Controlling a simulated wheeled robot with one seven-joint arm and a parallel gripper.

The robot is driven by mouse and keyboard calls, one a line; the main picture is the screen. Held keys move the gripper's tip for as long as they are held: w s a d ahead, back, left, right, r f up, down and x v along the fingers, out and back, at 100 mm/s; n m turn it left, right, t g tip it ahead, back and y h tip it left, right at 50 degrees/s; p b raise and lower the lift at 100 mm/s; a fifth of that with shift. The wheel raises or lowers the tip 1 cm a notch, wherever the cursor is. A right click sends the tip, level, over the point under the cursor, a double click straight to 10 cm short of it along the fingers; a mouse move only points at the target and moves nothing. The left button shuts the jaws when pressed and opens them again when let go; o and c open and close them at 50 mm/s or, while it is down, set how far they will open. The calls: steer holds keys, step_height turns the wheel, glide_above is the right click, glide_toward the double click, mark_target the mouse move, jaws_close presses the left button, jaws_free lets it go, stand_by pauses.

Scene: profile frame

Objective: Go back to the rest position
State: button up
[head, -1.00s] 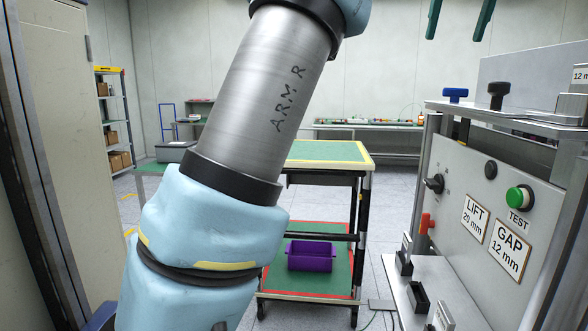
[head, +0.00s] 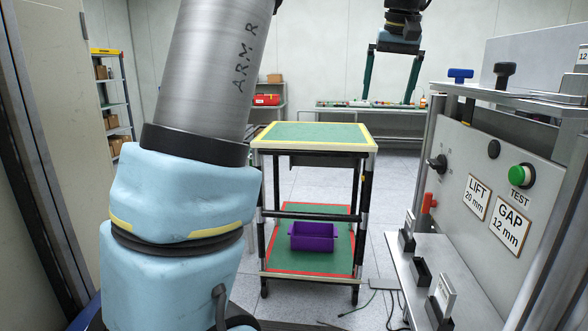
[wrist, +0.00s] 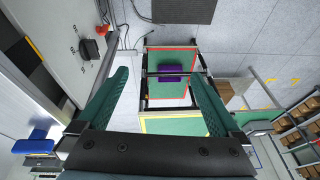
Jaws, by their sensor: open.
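My gripper (head: 388,98) hangs in the upper right of the head view, with two dark green fingers pointing down and spread wide apart. It is open and nothing is between the fingers. It is up in the air, left of the test panel's upper part in the picture. The wrist view shows the same two green fingers (wrist: 157,76) apart, with the floor and the cart beyond them. My silver and blue arm fills the left of the head view.
A cart (head: 318,147) with a green, yellow-edged top stands ahead, its top bare. A purple bin (head: 313,237) sits on its lower shelf. The test panel (head: 472,190) stands close on the right, a cabinet (head: 45,130) on the left. Cables (head: 385,300) lie on the floor.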

steer(key=s+a+f+g, duration=0.1)
steer(key=s+a+f, duration=0.2)
steer(key=a+f, duration=1.4)
steer(key=s+a+f+n, duration=0.1)
steer(key=s+a+f, duration=0.9)
steer(key=s+f, duration=0.1)
steer(key=shift+s+f+g, duration=0.4)
steer(key=shift+s, duration=0.1)
